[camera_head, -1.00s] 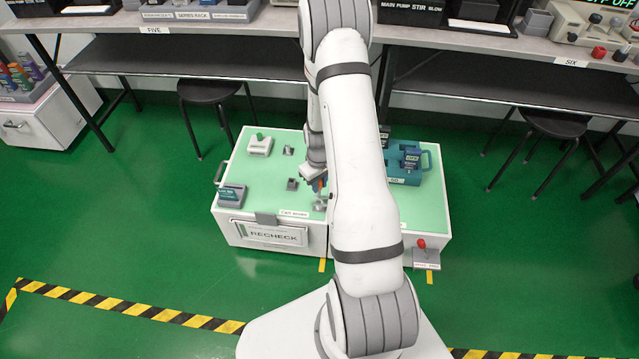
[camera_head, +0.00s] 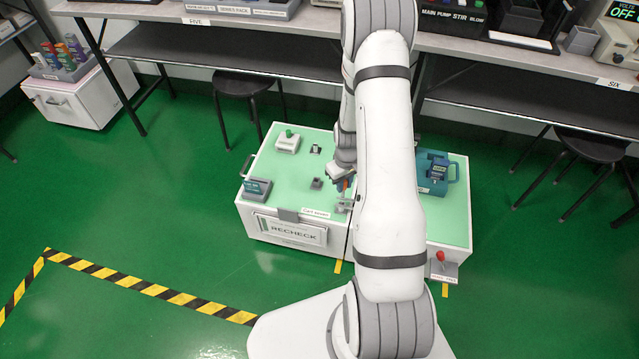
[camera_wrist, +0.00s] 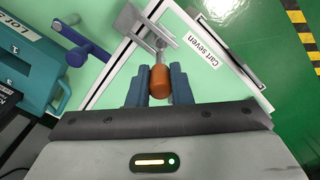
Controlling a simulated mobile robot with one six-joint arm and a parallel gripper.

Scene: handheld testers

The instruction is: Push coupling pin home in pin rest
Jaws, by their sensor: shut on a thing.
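The coupling pin shows an orange grip (camera_wrist: 159,80) in the wrist view, with a metal stem running up from it. My gripper (camera_wrist: 158,85) has its two blue fingers on either side of this grip and is shut on it. The stem meets the grey pin rest (camera_wrist: 138,28) on the cart top; how deep it sits cannot be told. In the head view my gripper (camera_head: 345,182) is low over the cart, just behind the pin rest (camera_head: 343,204), and the orange grip (camera_head: 346,185) is mostly hidden by it.
The pale green cart top (camera_head: 300,165) also carries a green-knobbed box (camera_head: 287,143), a grey holder (camera_head: 257,188) and a blue case (camera_head: 433,172). A red-knobbed lever (camera_head: 440,256) stands at the cart's front right. Workbenches and stools stand behind.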

